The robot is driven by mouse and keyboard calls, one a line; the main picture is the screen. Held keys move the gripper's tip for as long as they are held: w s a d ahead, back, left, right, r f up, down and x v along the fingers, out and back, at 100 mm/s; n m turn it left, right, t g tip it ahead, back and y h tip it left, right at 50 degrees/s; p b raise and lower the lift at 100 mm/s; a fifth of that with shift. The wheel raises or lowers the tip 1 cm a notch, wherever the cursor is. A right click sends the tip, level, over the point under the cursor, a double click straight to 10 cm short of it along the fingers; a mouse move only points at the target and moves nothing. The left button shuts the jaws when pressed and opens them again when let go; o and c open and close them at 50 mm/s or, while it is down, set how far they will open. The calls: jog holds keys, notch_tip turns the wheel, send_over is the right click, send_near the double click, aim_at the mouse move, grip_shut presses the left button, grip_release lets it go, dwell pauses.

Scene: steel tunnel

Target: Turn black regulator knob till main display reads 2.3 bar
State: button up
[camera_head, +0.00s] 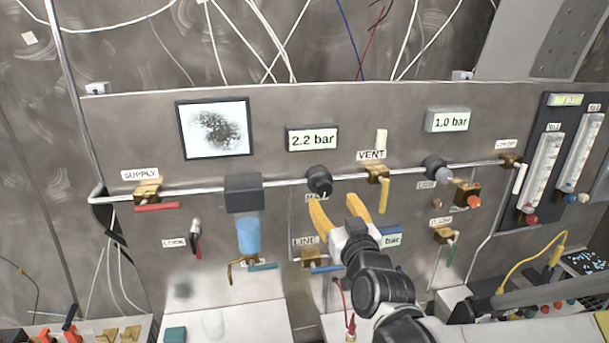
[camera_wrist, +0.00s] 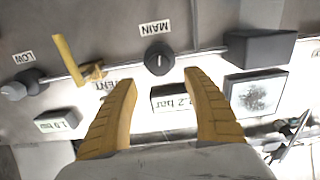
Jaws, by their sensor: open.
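The main display (camera_head: 313,139) reads 2.2 bar; in the wrist view it is upside down and partly hidden by a finger. The black regulator knob (camera_head: 319,182) sits below it on the pipe. In the wrist view the knob (camera_wrist: 158,60), with a light mark on its face, lies beside the MAIN label (camera_wrist: 155,28). My gripper (camera_head: 334,203) has yellow fingers and is open and empty, just below and right of the knob in the head view. In the wrist view its fingertips (camera_wrist: 160,79) are spread wide, with the knob centred just beyond them and apparently untouched.
The VENT valve (camera_head: 377,174) with its yellow lever is close right of the knob. A black box (camera_head: 243,193) with a blue bowl is to the left. A second regulator knob (camera_head: 434,167), labelled LOW, sits farther right, under a 1.0 bar display (camera_head: 450,121).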

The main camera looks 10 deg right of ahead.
aim_at(325, 189)
jog(key=w, duration=0.8)
jog(key=shift+w+f, duration=0.1)
jog(key=shift+w, duration=0.2)
jog(key=shift+c, duration=0.5)
